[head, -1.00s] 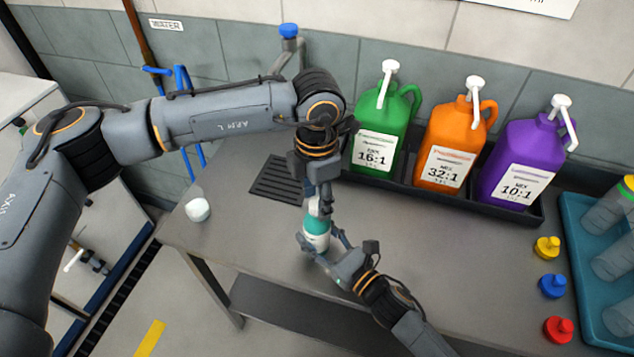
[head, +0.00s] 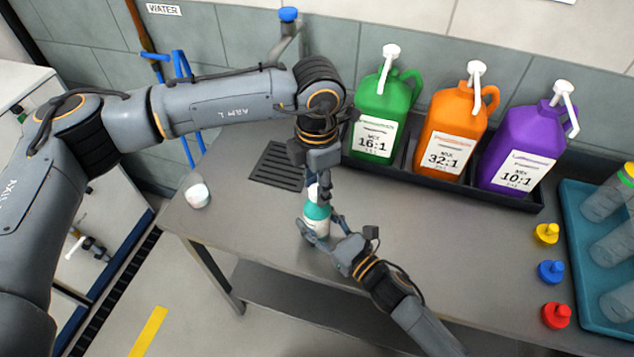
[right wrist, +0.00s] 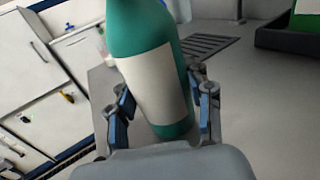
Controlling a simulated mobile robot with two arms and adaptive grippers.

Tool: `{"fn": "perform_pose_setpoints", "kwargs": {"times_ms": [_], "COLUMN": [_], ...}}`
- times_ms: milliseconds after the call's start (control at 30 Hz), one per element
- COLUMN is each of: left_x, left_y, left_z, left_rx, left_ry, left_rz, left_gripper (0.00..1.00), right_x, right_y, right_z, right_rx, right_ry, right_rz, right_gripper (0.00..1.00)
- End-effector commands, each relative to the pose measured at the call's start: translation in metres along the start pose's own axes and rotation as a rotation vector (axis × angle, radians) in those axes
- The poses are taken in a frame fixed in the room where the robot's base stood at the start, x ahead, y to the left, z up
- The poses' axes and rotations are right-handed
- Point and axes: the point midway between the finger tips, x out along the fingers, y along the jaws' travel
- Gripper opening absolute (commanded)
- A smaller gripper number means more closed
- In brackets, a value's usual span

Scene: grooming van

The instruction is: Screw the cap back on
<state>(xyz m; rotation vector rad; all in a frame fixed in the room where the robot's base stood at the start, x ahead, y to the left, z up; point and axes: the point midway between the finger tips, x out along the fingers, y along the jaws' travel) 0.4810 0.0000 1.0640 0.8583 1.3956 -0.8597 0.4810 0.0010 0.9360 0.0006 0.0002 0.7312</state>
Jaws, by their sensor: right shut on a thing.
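A teal bottle (head: 317,212) with a white label stands on the steel table, seeming upright. My right gripper (head: 322,232) is shut around its lower part. The right wrist view shows the bottle (right wrist: 152,75) between the two blue-padded fingers; its top is out of that view. In the head view a small white piece, apparently the cap (head: 313,191), shows at the bottle's top. My left gripper (head: 318,182) points down right over it. The fingers overlap the white piece, so I cannot tell whether they grip it or how far the cap is seated.
Green (head: 382,120), orange (head: 451,130) and purple (head: 520,150) pump jugs stand in a black tray behind. A white tub (head: 198,195) sits near the table's left edge. Yellow (head: 546,234), blue (head: 551,272) and red (head: 556,315) tops lie beside a teal tray (head: 590,320) of bottles.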

Motion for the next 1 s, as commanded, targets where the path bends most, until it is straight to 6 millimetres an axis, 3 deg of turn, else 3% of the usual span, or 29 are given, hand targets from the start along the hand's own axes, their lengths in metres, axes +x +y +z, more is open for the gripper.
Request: {"fn": "perform_pose_setpoints", "kwargs": {"times_ms": [333,467,800,1000], "left_x": [-0.001,-0.009,-0.078,-0.109], "left_y": [0.0,0.001,0.001,0.001], "left_z": [0.0,0.0,0.001,0.001], "left_rx": [0.0,0.0,0.0,0.0], "left_ry": [0.0,-0.001,-0.003,-0.001], "left_rz": [0.0,0.002,0.003,0.001], "left_gripper": [0.54,0.54,0.54,0.54], "right_x": [0.0,0.0,0.0,0.0], "right_y": [0.0,0.0,0.0,0.0], "right_z": [0.0,0.0,0.0,0.0], "right_rx": [0.0,0.0,0.0,0.0], "right_ry": [0.0,0.0,0.0,0.0], "right_rz": [0.0,0.0,0.0,0.0], "right_gripper": [0.0,0.0,0.0,0.0]}}
